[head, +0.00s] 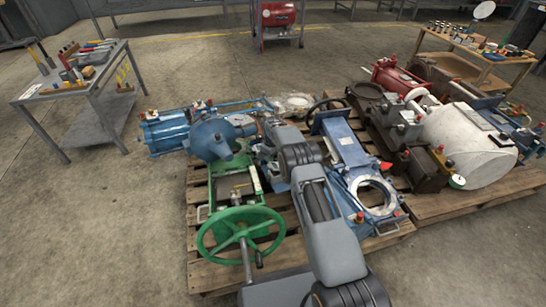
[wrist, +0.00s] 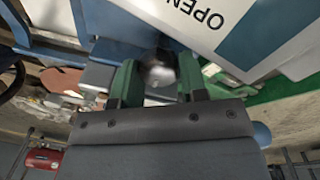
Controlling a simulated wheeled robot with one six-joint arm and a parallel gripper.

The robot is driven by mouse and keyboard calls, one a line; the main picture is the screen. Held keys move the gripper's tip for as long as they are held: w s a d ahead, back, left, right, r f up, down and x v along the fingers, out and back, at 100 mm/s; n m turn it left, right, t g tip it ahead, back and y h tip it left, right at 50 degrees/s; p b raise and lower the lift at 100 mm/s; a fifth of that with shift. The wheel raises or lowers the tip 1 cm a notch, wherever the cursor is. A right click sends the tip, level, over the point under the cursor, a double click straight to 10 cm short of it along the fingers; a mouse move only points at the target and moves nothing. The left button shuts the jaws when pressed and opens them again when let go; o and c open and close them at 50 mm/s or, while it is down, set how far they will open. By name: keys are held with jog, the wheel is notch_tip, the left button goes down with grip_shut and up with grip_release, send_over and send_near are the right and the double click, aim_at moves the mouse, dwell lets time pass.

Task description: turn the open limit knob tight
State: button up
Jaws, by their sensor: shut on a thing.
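The open limit knob (wrist: 158,72) is a small silvery, rounded thing in the wrist view. It is blurred, and its far side is hidden. My gripper (wrist: 159,80) has its two green fingers on either side of it, shut on it. A white and dark blue plate (wrist: 220,25) with the word OPEN, upside down, lies just beyond it. In the head view my arm reaches to the blue machinery (head: 210,138) above the green handwheel (head: 240,229); the knob cannot be made out there.
Wooden pallets (head: 205,278) carry a blue flanged valve part (head: 345,152), a white cylinder (head: 470,145) and other machinery close around my arm. A tool table (head: 35,95) stands at left, a laden bench (head: 425,45) at back right. The floor at left is clear.

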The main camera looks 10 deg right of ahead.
jog(key=shift+c, duration=0.4)
jog(key=m+b, duration=0.1)
jog(key=m, duration=0.3)
jog(key=shift+h, duration=0.3)
jog(key=m+b, duration=0.1)
jog(key=m, duration=0.3)
jog(key=shift+w+f+m+g, duration=0.1)
jog(key=shift+m+g, duration=0.2)
jog(key=shift+m, duration=0.1)
jog(key=m, duration=0.3)
jog(key=shift+m+h+b, duration=0.3)
jog(key=shift+d+m+g, duration=0.1)
jog(key=shift+m+g, duration=0.4)
jog(key=shift+m, duration=1.7)
jog(key=o, duration=0.9)
